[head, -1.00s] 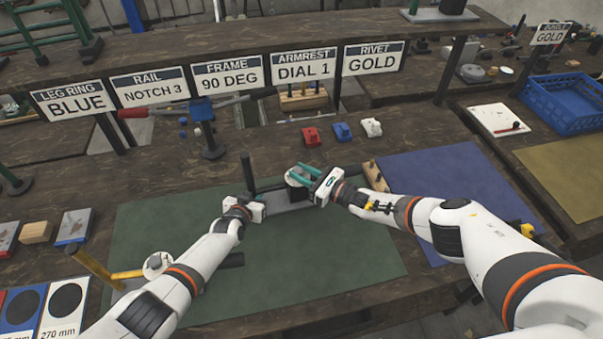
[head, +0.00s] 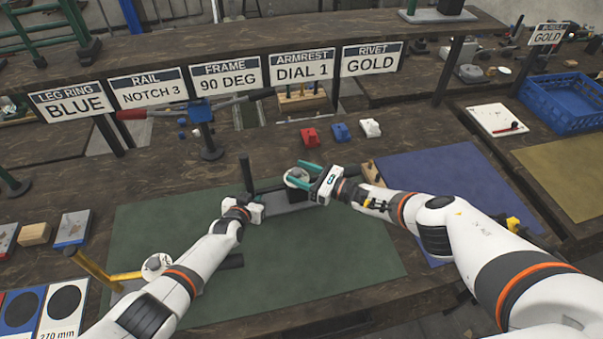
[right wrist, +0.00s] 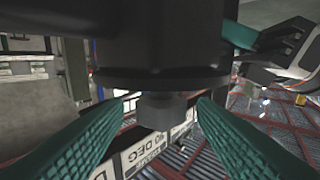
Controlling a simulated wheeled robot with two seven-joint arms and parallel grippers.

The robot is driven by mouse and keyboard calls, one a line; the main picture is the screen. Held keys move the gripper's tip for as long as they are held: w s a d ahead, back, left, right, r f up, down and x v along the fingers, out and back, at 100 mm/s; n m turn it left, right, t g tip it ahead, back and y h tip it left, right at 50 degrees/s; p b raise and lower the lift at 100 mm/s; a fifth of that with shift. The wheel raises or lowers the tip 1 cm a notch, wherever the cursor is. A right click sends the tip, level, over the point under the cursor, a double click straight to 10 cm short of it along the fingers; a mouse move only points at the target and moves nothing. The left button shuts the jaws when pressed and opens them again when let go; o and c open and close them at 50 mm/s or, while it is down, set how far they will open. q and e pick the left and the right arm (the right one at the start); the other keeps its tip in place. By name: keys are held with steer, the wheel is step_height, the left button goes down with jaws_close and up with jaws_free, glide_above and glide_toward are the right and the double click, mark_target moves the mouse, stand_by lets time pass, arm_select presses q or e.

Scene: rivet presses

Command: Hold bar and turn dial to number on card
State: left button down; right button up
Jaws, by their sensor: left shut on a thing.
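The armrest card (head: 303,63) reads "DIAL 1". A dark upright bar (head: 246,172) stands on the green mat, beside a grey base (head: 290,208). My left gripper (head: 248,203) is shut on the bar low down. The dial (head: 297,177) is a pale round disc on a dark block, right of the bar; its marking is too small to read. My right gripper (head: 304,174) is open, with its teal fingers at the dial. In the right wrist view the open fingers (right wrist: 163,112) lie either side of a dark round knob; contact cannot be told.
Red (head: 309,136), blue (head: 340,132) and white (head: 371,128) small blocks sit behind the dial. A yellow bar assembly (head: 95,270) stands at the mat's left. The blue mat (head: 440,190) lies right, partly under my right arm.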

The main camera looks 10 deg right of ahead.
steer(key=shift+d, duration=0.1)
steer(key=v, duration=1.2)
steer(key=shift+s, duration=0.1)
steer(key=shift+s+a+m+t+h, duration=0.9)
steer(key=shift+a+m+t+h, duration=2.1)
steer(key=shift+a+h, duration=0.7)
steer(key=x, duration=1.1)
steer(key=shift+d+f, duration=0.15)
steer(key=shift+d, duration=0.15)
steer(key=c, duration=1)
